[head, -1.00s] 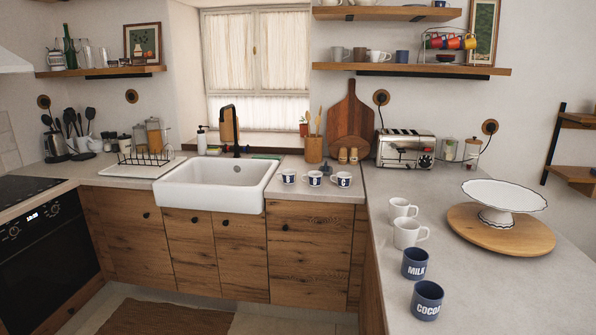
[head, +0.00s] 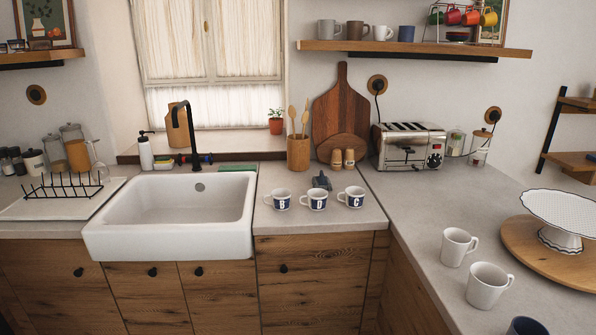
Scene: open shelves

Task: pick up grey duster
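A small dark grey object (head: 321,180), which looks like the grey duster, lies on the counter behind the middle mug. Its lower part is hidden by the mugs, and it is too small to make out its full shape. Neither of my grippers is in the head view.
Three lettered mugs (head: 316,201) stand in a row in front of the grey object. The white sink (head: 172,246) is to the left. A utensil pot (head: 298,153), wooden boards (head: 341,110) and a toaster (head: 408,148) stand behind. White mugs (head: 487,287) stand on the right counter.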

